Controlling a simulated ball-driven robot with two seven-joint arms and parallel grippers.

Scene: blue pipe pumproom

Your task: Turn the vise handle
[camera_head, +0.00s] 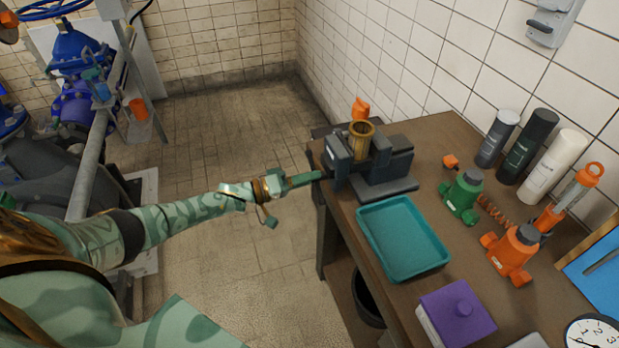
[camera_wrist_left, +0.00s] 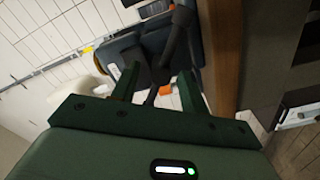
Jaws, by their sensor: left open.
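In the left wrist view the gripper (camera_wrist_left: 156,78) is open. A dark bar that looks like the vise handle (camera_wrist_left: 178,42) runs down toward the space between its two green fingers. I cannot tell whether a finger touches it. In the head view the handle is not clearly distinguishable. My right gripper is not in view.
A teal tray (camera_head: 440,262) lies on the bench just in front of the vise. Green (camera_head: 461,197) and orange (camera_head: 512,252) jack-like tools, several bottles and a purple container (camera_head: 457,314) stand further right. The floor left of the bench is open.

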